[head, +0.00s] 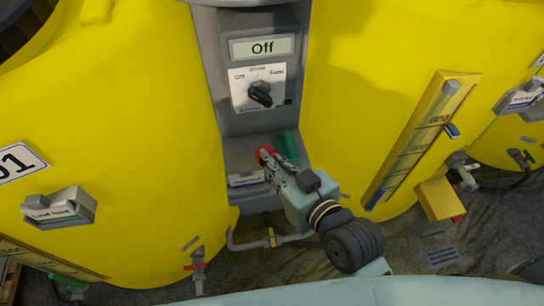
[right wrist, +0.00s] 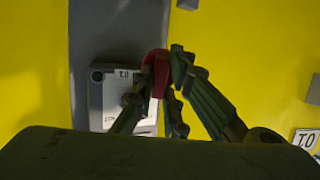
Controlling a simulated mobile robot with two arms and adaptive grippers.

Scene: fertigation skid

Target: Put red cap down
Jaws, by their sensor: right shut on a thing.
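The red cap (head: 265,153) is between the fingertips of my right gripper (head: 270,160), which is shut on it. In the right wrist view the red cap (right wrist: 156,64) is partly covered by the dark fingers of the right gripper (right wrist: 160,75). The gripper is over the grey shelf (head: 236,155) at the foot of the grey panel. I cannot tell whether the cap touches the shelf. A green object (head: 287,146) stands on the shelf just right of the cap. My left gripper is not in view.
Yellow tanks (head: 130,120) bulge on both sides of the panel. A black rotary knob (head: 261,92) and an "Off" display (head: 262,47) are above the shelf. A pipe (head: 250,243) runs below.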

